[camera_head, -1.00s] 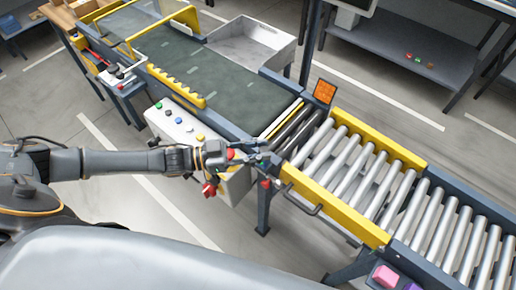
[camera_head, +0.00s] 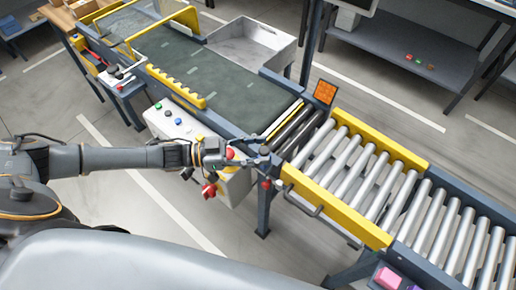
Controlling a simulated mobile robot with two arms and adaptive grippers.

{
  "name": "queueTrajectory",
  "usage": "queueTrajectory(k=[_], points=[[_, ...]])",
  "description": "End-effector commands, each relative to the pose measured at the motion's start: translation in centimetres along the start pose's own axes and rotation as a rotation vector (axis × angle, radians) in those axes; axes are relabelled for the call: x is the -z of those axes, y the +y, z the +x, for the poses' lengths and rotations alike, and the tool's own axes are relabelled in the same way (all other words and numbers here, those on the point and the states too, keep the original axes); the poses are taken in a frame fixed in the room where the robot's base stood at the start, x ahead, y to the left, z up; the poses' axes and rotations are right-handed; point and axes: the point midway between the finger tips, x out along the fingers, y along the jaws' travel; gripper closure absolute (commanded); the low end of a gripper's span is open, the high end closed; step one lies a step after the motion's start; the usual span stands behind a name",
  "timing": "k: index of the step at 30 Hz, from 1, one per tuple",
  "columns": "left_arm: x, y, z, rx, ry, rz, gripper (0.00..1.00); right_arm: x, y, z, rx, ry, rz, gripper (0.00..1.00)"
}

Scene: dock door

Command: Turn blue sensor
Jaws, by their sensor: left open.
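My left gripper (camera_head: 258,158) reaches in from the left, at the near side of the conveyor where the dark belt meets the rollers. It is open, with its fingers beside the conveyor's side rail. I cannot clearly pick out a blue sensor; the small parts around the fingertips are partly hidden by the gripper. A small blue button (camera_head: 167,113) shows on the white control panel (camera_head: 160,123) left of the gripper. My right gripper is not in view.
The belt conveyor (camera_head: 205,75) leads to a roller conveyor (camera_head: 345,160) with yellow side rails. A small orange screen (camera_head: 325,92) stands at their junction. A red knob (camera_head: 209,190) hangs below my left wrist. A metal chute (camera_head: 250,45) lies behind. Open floor lies left of the panel.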

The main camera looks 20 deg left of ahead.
Motion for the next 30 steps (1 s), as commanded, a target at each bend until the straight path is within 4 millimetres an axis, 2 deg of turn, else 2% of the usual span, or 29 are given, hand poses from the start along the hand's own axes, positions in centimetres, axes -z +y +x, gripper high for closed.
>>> queueTrajectory(k=[5,12,18,22,30], points=[[-0.2,0.0,-2.6,0.003,-0.006,0.0,0.51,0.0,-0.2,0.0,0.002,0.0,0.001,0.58],[-0.1,0.0,-7.8,0.002,-0.005,-0.001,0.51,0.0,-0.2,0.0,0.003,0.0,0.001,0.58],[-0.1,0.0,-10.8,0.001,-0.004,-0.001,0.51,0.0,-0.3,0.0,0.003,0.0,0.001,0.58],[0.0,0.0,-11.6,0.0,-0.001,-0.001,0.51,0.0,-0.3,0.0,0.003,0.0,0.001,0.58],[0.0,0.0,-11.8,0.0,0.0,0.0,0.51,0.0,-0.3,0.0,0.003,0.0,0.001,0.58]])
